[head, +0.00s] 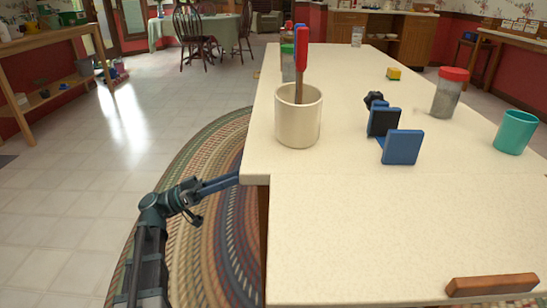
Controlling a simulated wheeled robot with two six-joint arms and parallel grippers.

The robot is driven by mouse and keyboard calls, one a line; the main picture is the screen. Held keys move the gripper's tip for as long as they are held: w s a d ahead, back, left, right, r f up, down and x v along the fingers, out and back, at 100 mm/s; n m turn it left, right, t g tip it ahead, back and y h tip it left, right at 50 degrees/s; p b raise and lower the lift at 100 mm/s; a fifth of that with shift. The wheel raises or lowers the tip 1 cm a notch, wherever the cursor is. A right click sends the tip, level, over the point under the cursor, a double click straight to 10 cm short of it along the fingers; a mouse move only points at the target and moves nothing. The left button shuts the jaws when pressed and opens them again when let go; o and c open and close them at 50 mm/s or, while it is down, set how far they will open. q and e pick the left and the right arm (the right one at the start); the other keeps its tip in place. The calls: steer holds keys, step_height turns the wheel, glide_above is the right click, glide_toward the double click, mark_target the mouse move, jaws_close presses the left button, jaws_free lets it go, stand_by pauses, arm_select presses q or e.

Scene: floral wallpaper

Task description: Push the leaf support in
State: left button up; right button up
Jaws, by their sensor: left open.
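The white worktop has a leaf (390,235) at its near end, lying level with the main top (345,160) beyond a faint seam. I cannot make out the leaf support; the underside of the leaf is hidden from this view. A strip of brown wood (262,222) shows under the leaf's left edge. My left gripper (231,181) is open, with its fingers pointing right at the top's left edge, close to the seam. I cannot tell whether the fingertips touch anything there. My right gripper is not in view.
A brown wooden bar (492,285) lies on the leaf's front right. On the main top stand a cream crock (298,120) with utensils, a blue bookend-like holder (402,148), a red-lidded jar (449,95) and a teal cup (515,132). A braided rug (190,185) lies left of the worktop.

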arm_select(q)
steer(key=shift+p+x, duration=2)
steer(key=shift+x, duration=4)
jaws_close()
